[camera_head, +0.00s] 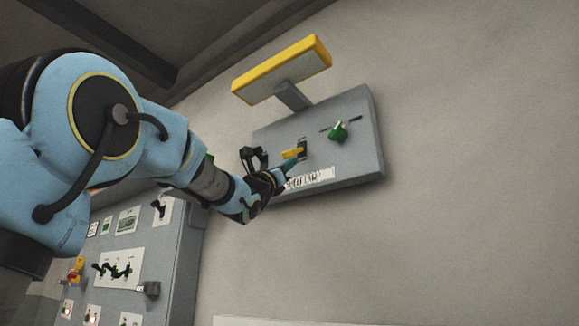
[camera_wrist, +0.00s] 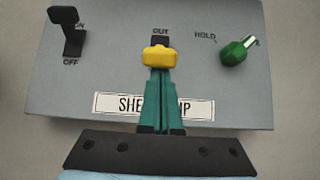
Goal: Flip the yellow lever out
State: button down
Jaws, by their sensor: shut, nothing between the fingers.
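The yellow lever (camera_wrist: 160,55) sits mid-panel, just below the word OUT, on a grey control box (camera_wrist: 110,75). In the head view the lever (camera_head: 291,153) sticks out from a dark slot in the box face. My gripper (camera_wrist: 160,72), with teal fingers, is shut and empty. Its fingertips are right at the lower side of the lever in the wrist view, and the lever's head overlaps them. I cannot tell whether they touch. In the head view my gripper (camera_head: 289,166) reaches in from the lower left. The lever's base is mostly hidden in the wrist view.
A black ON/OFF switch (camera_wrist: 71,35) is left of the lever, and a green knob (camera_wrist: 237,51) marked HOLD is right. My fingers partly cover a white label (camera_wrist: 115,104). A yellow-topped lamp (camera_head: 285,70) stands above the box. A grey cabinet (camera_head: 180,250) stands lower left.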

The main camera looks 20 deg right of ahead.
jog(key=shift+s+a+r+g+y, duration=0.1)
jog(key=shift+a+r+g+y, duration=0.1)
jog(key=shift+g+y, duration=0.35)
